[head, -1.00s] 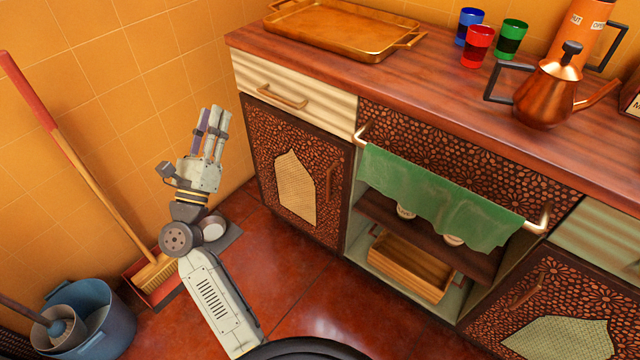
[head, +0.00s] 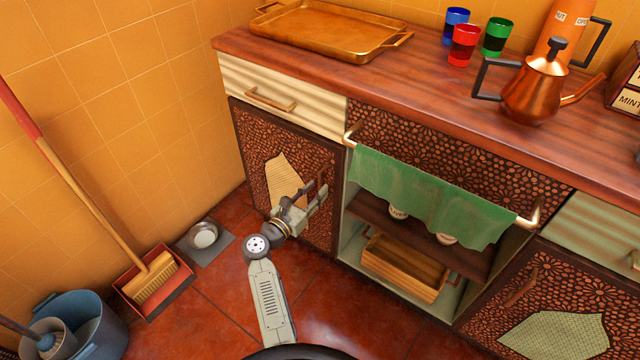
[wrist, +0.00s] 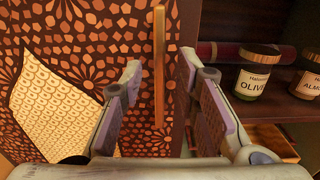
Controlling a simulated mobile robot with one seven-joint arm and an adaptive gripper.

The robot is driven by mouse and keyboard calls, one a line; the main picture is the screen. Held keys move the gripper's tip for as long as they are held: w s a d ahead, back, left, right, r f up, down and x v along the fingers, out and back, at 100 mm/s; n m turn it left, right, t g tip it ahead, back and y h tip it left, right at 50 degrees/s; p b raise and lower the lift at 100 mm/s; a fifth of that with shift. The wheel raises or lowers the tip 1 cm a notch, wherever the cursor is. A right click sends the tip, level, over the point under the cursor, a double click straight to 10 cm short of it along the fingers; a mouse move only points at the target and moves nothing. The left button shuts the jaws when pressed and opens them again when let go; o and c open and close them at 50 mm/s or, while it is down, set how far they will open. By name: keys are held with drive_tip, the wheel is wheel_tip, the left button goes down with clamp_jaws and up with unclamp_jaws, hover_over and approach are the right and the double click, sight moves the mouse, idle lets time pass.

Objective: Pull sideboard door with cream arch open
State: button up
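The sideboard door with the cream arch (head: 262,135) is the left door in the head view and looks closed. Its cream arch panel (head: 284,175) is partly covered by my gripper; the arch also shows in the wrist view (wrist: 55,110). The door's upright bar handle (wrist: 158,70) is near the door's right edge. My gripper (head: 318,188) is in front of the door at handle height. In the wrist view my gripper (wrist: 160,75) is open, one finger on each side of the handle. I see gaps on both sides, and cannot tell how deep the handle lies between the fingers.
Right of the door is an open shelf with jars (wrist: 258,72) and a wooden tray (head: 405,268); a green towel (head: 430,200) hangs above. A metal bowl (head: 204,236), dustpan with broom (head: 153,280) and blue bucket (head: 85,325) stand on the floor at left.

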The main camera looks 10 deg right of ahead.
sight(319, 187)
drive_tip(key=shift+x, duration=1.5)
clamp_jaws()
